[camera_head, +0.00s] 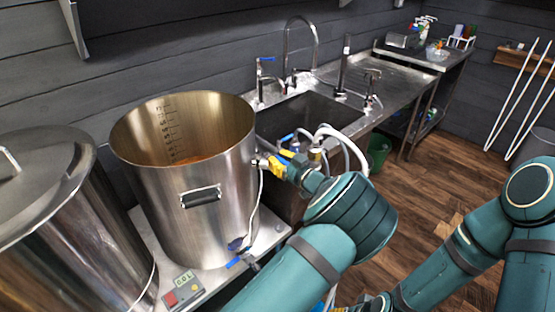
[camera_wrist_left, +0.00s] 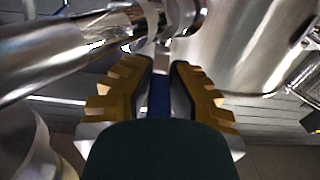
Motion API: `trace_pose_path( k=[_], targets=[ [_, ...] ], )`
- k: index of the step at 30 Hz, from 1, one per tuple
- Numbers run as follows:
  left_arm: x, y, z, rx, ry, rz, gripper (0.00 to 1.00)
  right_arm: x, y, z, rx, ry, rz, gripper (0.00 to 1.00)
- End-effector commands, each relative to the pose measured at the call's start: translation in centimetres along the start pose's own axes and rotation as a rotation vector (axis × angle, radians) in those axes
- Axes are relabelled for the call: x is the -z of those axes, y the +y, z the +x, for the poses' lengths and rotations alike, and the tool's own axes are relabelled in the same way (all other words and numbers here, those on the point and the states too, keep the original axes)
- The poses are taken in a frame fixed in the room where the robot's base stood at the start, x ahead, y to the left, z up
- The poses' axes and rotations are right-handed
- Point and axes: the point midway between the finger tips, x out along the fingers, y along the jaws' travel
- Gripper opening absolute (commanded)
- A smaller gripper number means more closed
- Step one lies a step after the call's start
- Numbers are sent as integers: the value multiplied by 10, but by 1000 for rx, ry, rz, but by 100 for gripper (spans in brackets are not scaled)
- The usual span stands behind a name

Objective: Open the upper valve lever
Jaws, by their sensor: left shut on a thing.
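The large open steel pot (camera_head: 195,190) stands left of centre in the head view, with an upper valve on its right wall. My left gripper (camera_head: 277,166) reaches that valve from the right, with its yellow-padded fingers at the valve. In the left wrist view the left gripper (camera_wrist_left: 161,85) is shut on the blue upper valve lever (camera_wrist_left: 159,97), which lies between the pads. The fingers hide part of the lever in the head view. My right arm comes in at the right; its gripper is at the bottom edge, largely cut off.
A lower valve with a blue lever (camera_head: 236,262) sits near the pot's base. A lidded steel vessel (camera_head: 60,215) stands to the left. A control box (camera_head: 184,290) is in front. Behind are a sink (camera_head: 310,115) with taps and hoses, and a green bin (camera_head: 378,150).

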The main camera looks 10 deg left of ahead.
Motion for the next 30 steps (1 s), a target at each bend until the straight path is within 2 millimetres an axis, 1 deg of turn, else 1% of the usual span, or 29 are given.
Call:
trace_pose_path(
  k=[6, 7, 8, 9, 17, 20, 23, 26, 30],
  targets=[
    [2, -1, 2, 2, 4, -1, 0, 0, 0, 0, 0, 0, 0, 47],
    [2, -1, 2, 2, 4, -1, 24, 0, 0, 0, 0, 0, 0, 47],
    [2, -1, 2, 2, 4, -1, 35, 0, 0, 0, 0, 0, 0, 47],
    [2, -1, 2, 2, 4, -1, 48, 0, 0, 0, 0, 0, 0, 47],
    [1, 0, 1, 0, 2, -1, 48, 0, 0, 0, 0, 0, 0, 47],
    [4, 0, 1, 0, 1, -1, 48, 0, 0, 0, 0, 0, 0, 47],
    [13, 0, 1, 0, 0, -3, 48, 0, 0, 0, 0, 0, 0, 47],
    [30, 0, 1, 0, -1, -6, 48, 0, 0, 0, 0, 0, 0, 47],
    [57, -1, 2, 2, -1, -6, 48, 0, 0, 0, 0, 0, 0, 47]
  ],
)
